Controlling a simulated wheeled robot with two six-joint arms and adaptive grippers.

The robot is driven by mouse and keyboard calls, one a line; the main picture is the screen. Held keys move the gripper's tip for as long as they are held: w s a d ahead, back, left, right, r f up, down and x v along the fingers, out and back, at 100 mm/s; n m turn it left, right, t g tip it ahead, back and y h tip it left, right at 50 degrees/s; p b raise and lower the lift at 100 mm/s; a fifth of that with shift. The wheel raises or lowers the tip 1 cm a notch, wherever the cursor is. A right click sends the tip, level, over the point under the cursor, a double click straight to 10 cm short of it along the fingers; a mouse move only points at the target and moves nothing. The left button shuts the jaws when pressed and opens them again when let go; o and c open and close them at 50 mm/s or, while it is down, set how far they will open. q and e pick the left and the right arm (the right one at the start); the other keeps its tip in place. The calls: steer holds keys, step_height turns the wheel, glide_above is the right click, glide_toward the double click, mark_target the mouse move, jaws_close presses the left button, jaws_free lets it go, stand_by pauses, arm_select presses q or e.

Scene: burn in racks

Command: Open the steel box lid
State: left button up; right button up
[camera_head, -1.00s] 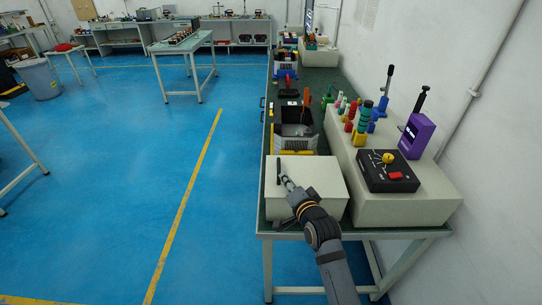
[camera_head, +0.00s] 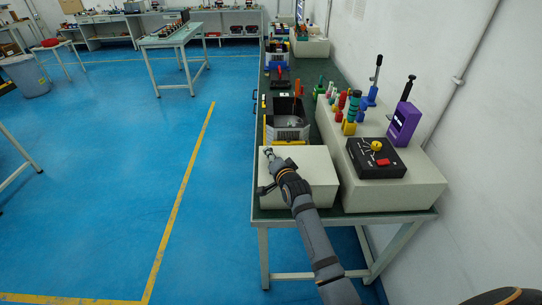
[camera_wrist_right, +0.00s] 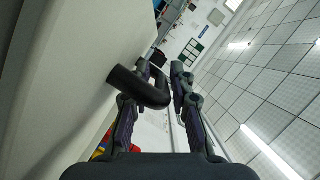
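The cream steel box (camera_head: 328,192) stands at the near end of the green bench, and its lid (camera_head: 310,165) looks shut. In the right wrist view the bent black handle (camera_wrist_right: 137,87) passes between the two fingers of my right gripper (camera_wrist_right: 163,72). The fingers stand apart, with a gap seen beside the right finger. I do not see a firm grip. My left gripper is not in view.
Right of the box, a longer cream case (camera_head: 400,192) carries a black control panel (camera_head: 376,158) and a purple device (camera_head: 403,124). A black bin (camera_head: 286,112) stands behind the box. The blue floor left of the bench is clear.

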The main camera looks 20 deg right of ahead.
steer(key=shift+c, duration=0.6)
jaws_close()
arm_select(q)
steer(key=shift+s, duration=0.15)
arm_select(e)
steer(key=shift+r, duration=0.15)
